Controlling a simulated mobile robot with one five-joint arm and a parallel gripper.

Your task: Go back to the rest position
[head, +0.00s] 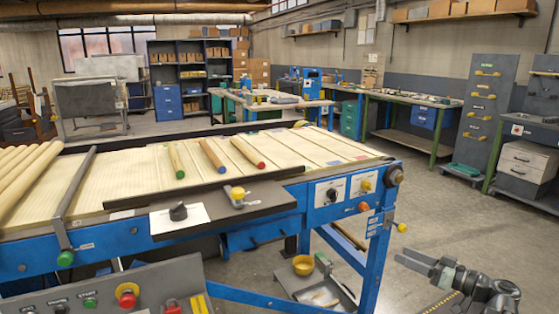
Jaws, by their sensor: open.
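My gripper (416,263) is at the lower right of the head view, at the end of my dark arm. Its jaws are open, with nothing visible between them. It is over the floor, apart from the blue-framed conveyor table (333,228) to its left. On the pale slatted top lie three turned wooden pieces: one with a green end (176,160), one with a blue end (212,155) and one with a red end (248,153).
A control panel (150,290) with a red button fills the lower left. Long wooden rods (28,172) lie at left. Grey floor (450,215) is clear at right.

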